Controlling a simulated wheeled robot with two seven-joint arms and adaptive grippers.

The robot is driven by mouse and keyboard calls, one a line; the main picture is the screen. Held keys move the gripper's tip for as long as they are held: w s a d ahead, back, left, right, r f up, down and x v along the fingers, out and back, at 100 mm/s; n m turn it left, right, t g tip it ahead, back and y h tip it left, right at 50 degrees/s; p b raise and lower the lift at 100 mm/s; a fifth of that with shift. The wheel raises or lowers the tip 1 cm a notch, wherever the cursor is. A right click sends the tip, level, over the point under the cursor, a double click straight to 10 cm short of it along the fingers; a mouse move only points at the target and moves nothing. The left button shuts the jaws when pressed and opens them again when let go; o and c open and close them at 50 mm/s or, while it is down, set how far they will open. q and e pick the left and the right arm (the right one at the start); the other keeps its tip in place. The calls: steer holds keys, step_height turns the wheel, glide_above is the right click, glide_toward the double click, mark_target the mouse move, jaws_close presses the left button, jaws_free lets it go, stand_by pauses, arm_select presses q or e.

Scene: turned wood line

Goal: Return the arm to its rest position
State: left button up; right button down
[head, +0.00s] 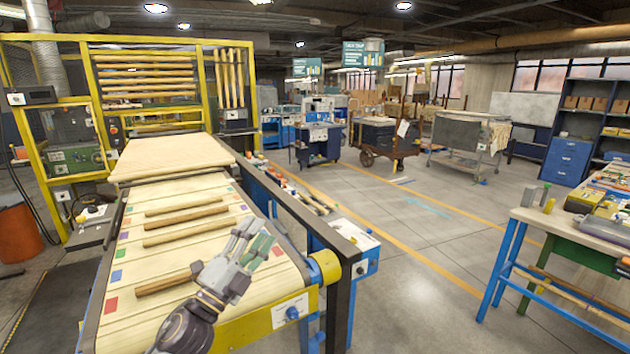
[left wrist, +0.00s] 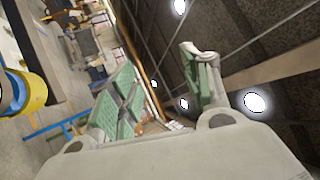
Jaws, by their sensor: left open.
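My left gripper (head: 256,243) is over the near right part of the conveyor belt in the head view, with its fingers pointing up and away. In the left wrist view its two green-padded fingers (left wrist: 160,90) are spread apart with nothing between them. Several turned wood rods lie on the belt (head: 130,240). The nearest rod (head: 163,285) is partly hidden behind my gripper. Another rod (head: 185,232) lies beyond it. My right gripper is in neither view.
A yellow roller end (head: 325,266) and a dark rail (head: 300,208) border the belt on the right. A blue-legged workbench (head: 545,222) with items stands at the far right. The grey floor (head: 420,270) between them is clear. A yellow machine frame (head: 75,175) stands behind the belt.

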arm_select(q)
steer(key=s+a+f+n+g+y, duration=0.3)
steer(key=a+f+n+y, duration=0.4)
steer(key=f, duration=0.4)
steer(key=s+a+f+n+g+y, duration=0.2)
steer(key=a+f+n+g+y, duration=0.3)
steer(key=f+n, duration=0.55)
steer(key=s+d+f+n+g, duration=0.15)
steer(key=s+f+g, duration=0.25)
steer(key=s+f, duration=0.5)
steer(key=s+d+f+n+g, duration=0.15)
steer(key=s+f+g, duration=0.35)
steer(key=s, duration=0.7)
step_height(320, 180, down, 34)
steer(key=s, duration=0.2)
steer(key=s+a+f+g, duration=0.1)
steer(key=s+a+f, duration=0.1)
steer(key=s+f, duration=0.8)
steer(key=s+a+f, duration=0.3)
steer(key=s+f, duration=0.7)
steer(key=s, duration=0.2)
steer(key=shift+a+g, duration=0.2)
steer(key=shift+g, duration=0.2)
steer(key=shift+s+f, duration=0.1)
